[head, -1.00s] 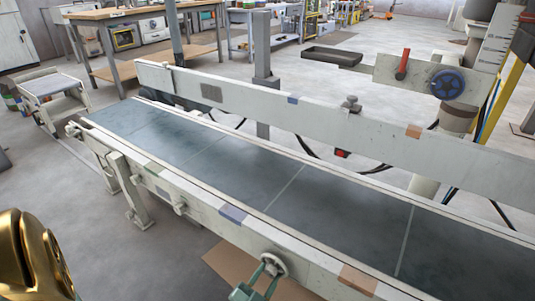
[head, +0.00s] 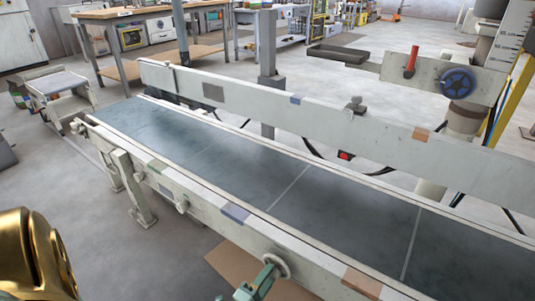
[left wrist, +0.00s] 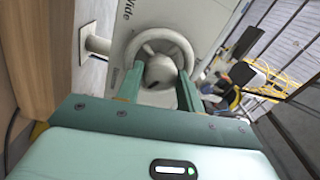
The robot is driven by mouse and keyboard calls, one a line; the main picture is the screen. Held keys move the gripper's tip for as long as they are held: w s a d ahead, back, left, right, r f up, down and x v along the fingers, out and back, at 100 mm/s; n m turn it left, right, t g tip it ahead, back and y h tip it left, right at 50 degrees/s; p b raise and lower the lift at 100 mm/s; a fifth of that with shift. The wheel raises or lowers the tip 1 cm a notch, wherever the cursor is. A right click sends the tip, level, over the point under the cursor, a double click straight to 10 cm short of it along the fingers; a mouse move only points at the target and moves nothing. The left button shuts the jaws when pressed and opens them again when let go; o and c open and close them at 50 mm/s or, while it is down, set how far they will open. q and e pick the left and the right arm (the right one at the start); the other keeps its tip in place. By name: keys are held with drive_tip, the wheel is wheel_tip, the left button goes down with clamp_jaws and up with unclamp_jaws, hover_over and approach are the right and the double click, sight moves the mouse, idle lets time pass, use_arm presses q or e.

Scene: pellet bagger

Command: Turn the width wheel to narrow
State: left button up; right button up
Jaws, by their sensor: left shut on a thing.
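The pale width wheel (head: 277,262) is a small handwheel on the near side rail of the conveyor, low in the head view. My green left gripper (head: 267,275) reaches it from the front. In the left wrist view, the pale ring of the wheel (left wrist: 146,48) faces me with a round hub in its middle. The two green fingers of my left gripper (left wrist: 160,88) are on either side of the hub, shut on the wheel. The word "wide" shows on the pale panel above the wheel. My right gripper is not in view.
The dark conveyor belt (head: 250,185) runs between the near rail (head: 195,190) and the far rail (head: 345,120). A plate with a blue knob (head: 457,82) and an orange-red lever (head: 410,60) stands behind it. A brown sheet (head: 245,265) lies on the floor below the near rail.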

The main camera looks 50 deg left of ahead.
use_arm(q)
drive_tip(key=m+h, duration=0.1)
drive_tip(key=m, duration=0.5)
drive_tip(key=shift+s, duration=0.1)
drive_tip(key=shift+m, duration=0.3)
idle(0.3)
drive_tip(key=o, duration=1)
